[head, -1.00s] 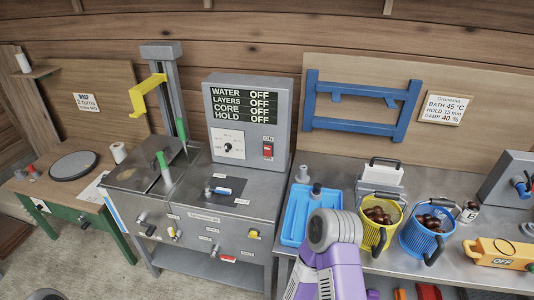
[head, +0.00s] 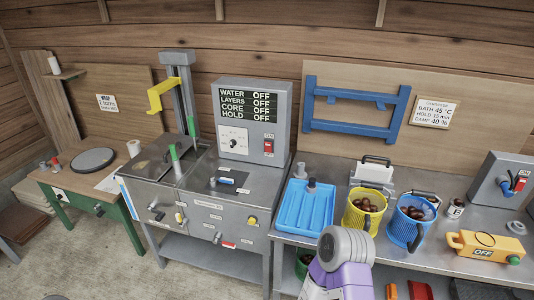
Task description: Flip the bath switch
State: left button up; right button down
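A grey control box (head: 252,120) stands on the back of the steel bath unit (head: 215,205). Its display (head: 247,105) reads WATER, LAYERS, CORE and HOLD, all OFF. A red rocker switch (head: 268,146) sits at the lower right of the box's face, with a small label above it. A round dial (head: 233,145) is left of the switch. A purple and grey arm of mine rises at the bottom, right of the unit and well away from the switch. Neither gripper's fingers show.
A blue tray (head: 283,215), a yellow basket (head: 347,215) and a blue basket (head: 399,228), both holding chestnuts, stand on the right bench. A yellow device marked OFF (head: 470,244) is farther right. Open floor (head: 185,270) lies before the unit.

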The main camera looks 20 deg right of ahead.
aim_at(268, 146)
jog(key=u, duration=0.95)
jog(key=i, duration=0.75)
jog(key=z, duration=1.05)
